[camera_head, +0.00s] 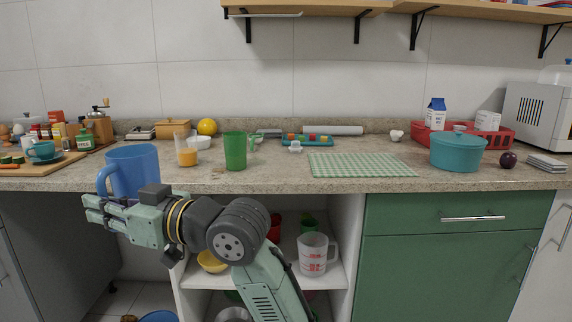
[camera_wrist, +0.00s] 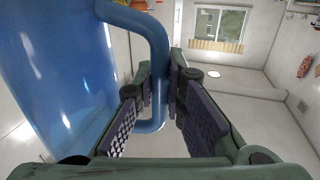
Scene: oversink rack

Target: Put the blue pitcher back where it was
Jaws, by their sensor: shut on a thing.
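The blue pitcher (camera_head: 136,168) is upright at the front left of the counter, in front of its edge in the head view. My gripper (camera_head: 100,207) is at its lower left and shut on its handle. In the wrist view the pitcher's body (camera_wrist: 62,70) fills the left side. Its handle (camera_wrist: 158,60) runs down between the two finger pads of my gripper (camera_wrist: 158,105). I cannot tell from the head view whether the pitcher's base touches anything, as my gripper hides it.
A glass of orange liquid (camera_head: 187,156) and a green cup (camera_head: 235,152) stand on the counter right of the pitcher. A checked green mat (camera_head: 360,165) lies mid-counter. A teal pot (camera_head: 457,152) stands right. An open shelf below holds a measuring jug (camera_head: 313,256) and a yellow bowl (camera_head: 211,262).

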